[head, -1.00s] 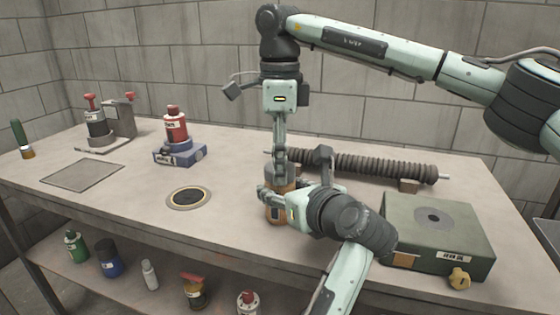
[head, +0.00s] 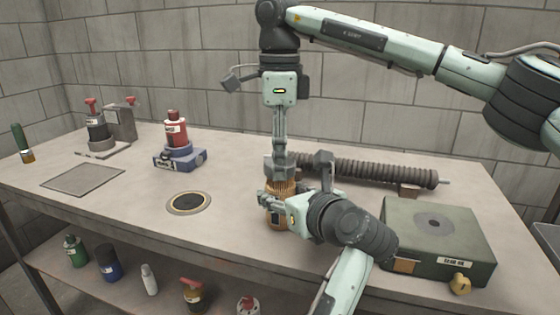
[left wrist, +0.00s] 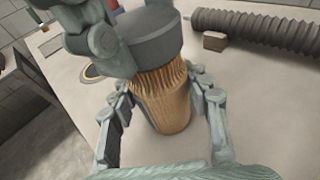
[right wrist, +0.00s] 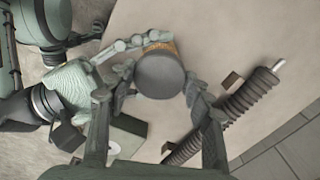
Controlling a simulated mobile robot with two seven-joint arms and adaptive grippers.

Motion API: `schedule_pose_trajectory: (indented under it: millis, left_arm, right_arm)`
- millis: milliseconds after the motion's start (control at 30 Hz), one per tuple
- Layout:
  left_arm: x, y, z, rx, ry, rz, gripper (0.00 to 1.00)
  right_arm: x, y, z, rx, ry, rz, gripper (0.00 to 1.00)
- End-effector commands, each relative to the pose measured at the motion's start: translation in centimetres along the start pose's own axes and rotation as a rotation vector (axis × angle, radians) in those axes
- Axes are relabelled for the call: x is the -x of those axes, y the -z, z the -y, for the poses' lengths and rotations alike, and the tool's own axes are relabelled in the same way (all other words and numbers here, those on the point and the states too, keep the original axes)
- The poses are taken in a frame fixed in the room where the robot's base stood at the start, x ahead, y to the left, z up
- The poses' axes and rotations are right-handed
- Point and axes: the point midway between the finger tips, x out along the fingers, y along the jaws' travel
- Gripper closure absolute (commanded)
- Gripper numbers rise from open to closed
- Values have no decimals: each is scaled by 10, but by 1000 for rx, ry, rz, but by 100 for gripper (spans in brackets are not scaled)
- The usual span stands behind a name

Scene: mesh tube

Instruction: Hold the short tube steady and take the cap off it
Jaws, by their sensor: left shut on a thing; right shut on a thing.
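The short tube (head: 276,217) stands upright on the table, copper-brown with a ribbed mesh upper part. My left gripper (head: 268,202) is shut around its side; the left wrist view shows a finger on each side of the tube (left wrist: 168,108). The dark grey cap (head: 279,169) is directly above the mesh, held by my right gripper (head: 280,156), which comes down from above. The cap fills the top of the left wrist view (left wrist: 150,38) and hides the tube's rim, so I cannot tell whether it is fully clear. In the right wrist view the cap (right wrist: 160,76) sits between the fingers.
A long ribbed tube (head: 370,168) lies behind on supports. A green box (head: 440,238) stands to the right, with a small brass piece (head: 460,284) in front. A round ringed disc (head: 189,202) and a flat plate (head: 83,179) lie left. A red bottle (head: 176,132) stands on a blue base.

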Motion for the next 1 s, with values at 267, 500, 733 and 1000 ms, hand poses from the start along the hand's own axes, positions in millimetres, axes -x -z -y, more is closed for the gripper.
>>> schedule_pose_trajectory:
  millis: [267, 500, 733, 1000]
  left_arm:
    - [0, 0, 0, 0, 0, 0, 100]
    - [0, 0, 0, 0, -1, 0, 100]
    - [0, 0, 0, 0, -1, 0, 100]
    - [0, 0, 0, 0, -1, 0, 52]
  right_arm:
    - [2, 0, 0, 0, 0, 0, 84]
    - [11, 0, 0, -1, 2, 0, 84]
    - [38, 0, 0, -1, 1, 0, 84]
    - [42, 0, 0, 0, 0, 0, 84]
